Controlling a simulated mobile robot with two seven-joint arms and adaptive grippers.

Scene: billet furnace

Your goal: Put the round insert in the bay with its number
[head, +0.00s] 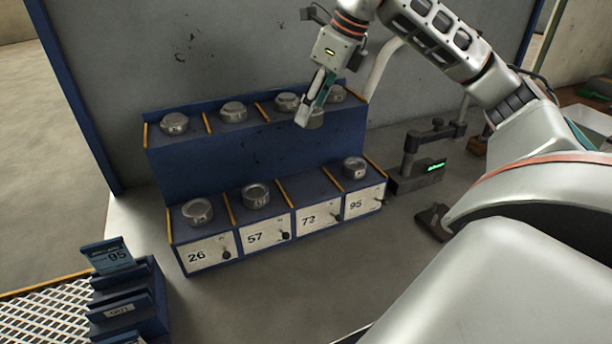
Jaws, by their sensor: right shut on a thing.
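My right gripper (305,114) reaches down in front of the upper shelf of a blue rack (240,165). It is shut on a grey round insert (317,121), partly hidden behind the fingers; no number on it can be read. The lower row has bays labelled 26 (197,256), 57 (255,236), 72 (309,219) and 95 (355,204). Round inserts stand in bay 26 (198,211), bay 57 (255,195) and bay 95 (355,167). Bay 72 holds no insert. My left gripper is out of view.
Several round inserts (174,123) stand on the upper shelf between orange dividers. A blue card holder (130,300) at lower left carries a card reading 95 (112,257). A dark device with a green display (433,167) stands right of the rack.

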